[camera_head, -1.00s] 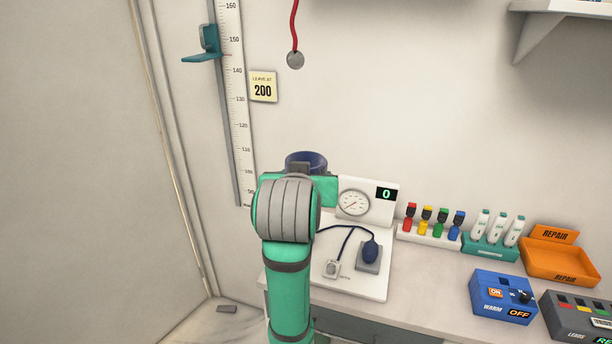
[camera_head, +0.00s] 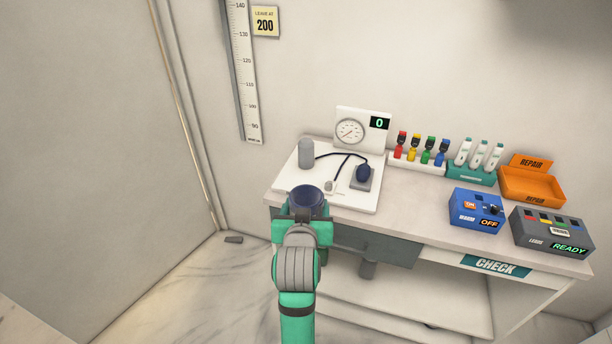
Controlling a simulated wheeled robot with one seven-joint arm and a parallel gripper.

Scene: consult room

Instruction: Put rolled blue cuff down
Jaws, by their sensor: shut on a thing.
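The rolled blue cuff (camera_head: 308,197) is a dark blue ring held in my gripper (camera_head: 304,212) at the front left edge of the desk. My gripper is shut on it, and its fingertips are partly hidden by the cuff and the wrist. The cuff appears at or just above the front of the white board (camera_head: 352,195); I cannot tell whether it touches. Behind it on the board stands a grey upright cylinder (camera_head: 306,153). A dark blue bulb (camera_head: 363,173) on a grey base, a small pale fitting and dark tubing lie to its right.
A white gauge panel (camera_head: 362,122) reading 0 stands behind the board. To the right are a colored bottle rack (camera_head: 420,157), a teal rack (camera_head: 471,175), an orange repair tray (camera_head: 533,184), a blue box (camera_head: 476,207) and a grey box (camera_head: 551,232). Clear desktop lies right of the board.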

